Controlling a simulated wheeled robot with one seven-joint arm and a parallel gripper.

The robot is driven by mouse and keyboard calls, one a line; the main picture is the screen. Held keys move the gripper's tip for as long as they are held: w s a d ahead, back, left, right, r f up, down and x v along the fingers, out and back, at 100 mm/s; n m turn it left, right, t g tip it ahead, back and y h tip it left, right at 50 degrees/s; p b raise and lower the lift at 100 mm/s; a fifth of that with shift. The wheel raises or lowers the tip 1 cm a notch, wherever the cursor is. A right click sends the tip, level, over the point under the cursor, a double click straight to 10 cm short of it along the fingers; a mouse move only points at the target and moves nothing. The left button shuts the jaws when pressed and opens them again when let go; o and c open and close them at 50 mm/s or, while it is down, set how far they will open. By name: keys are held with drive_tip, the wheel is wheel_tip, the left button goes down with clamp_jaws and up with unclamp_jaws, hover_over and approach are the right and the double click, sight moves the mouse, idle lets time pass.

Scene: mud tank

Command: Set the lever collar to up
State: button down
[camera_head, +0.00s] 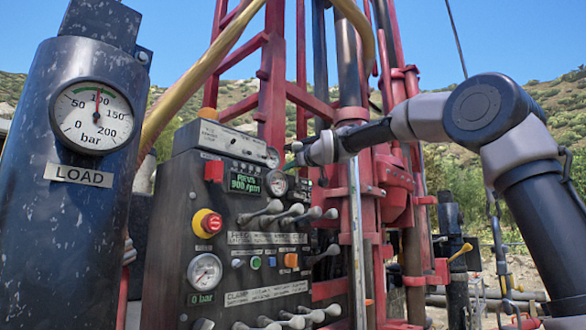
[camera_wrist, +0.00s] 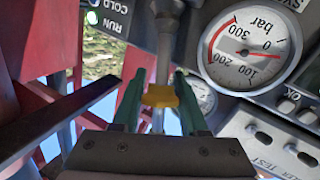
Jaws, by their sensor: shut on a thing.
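My gripper (camera_wrist: 160,84) shows in the wrist view with its green fingers on either side of a yellow collar (camera_wrist: 161,97). It is shut on the collar, which sits around a grey lever rod (camera_wrist: 163,62). In the head view my gripper (camera_head: 300,157) is at the right side of the control panel, near its upper edge. The collar and lever are not distinguishable there.
The control panel (camera_head: 225,165) carries gauges, a red stop button (camera_head: 207,223) and several levers (camera_head: 285,213) below my gripper. In the wrist view a bar gauge (camera_wrist: 251,47) is close on the right and a dark bar (camera_wrist: 55,125) on the left. Red rig frames (camera_head: 275,75) stand behind.

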idle(0.3)
drive_tip(key=shift+s+r, duration=0.35)
drive_tip(key=shift+r, duration=0.4)
drive_tip(key=c, duration=0.7)
unclamp_jaws()
drive_tip(key=shift+s+r, duration=0.1)
drive_tip(key=shift+d, duration=0.1)
